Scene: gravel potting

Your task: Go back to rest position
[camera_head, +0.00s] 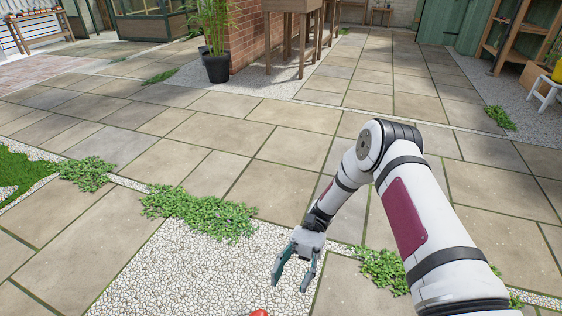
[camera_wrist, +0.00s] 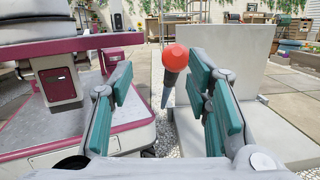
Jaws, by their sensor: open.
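My gripper (camera_head: 289,285) hangs low over the pale gravel strip (camera_head: 190,270) in the head view, fingers pointing down and apart. In the wrist view my gripper (camera_wrist: 160,80) shows teal finger pads spread wide with nothing held between them. A red-topped tool (camera_wrist: 174,58) with a dark, tapering lower part shows beyond the gap, nearer the right finger. A red piece (camera_head: 259,313) shows at the bottom edge of the head view, mostly cut off. I cannot tell whether it is the same tool.
Stone paving (camera_head: 290,150) spreads widely ahead and is clear. Green ground plants (camera_head: 200,212) edge the gravel. A potted plant (camera_head: 215,66) stands by a brick wall, with a wooden stand (camera_head: 290,8) beside it. A pale grey block (camera_wrist: 235,65) stands right in the wrist view.

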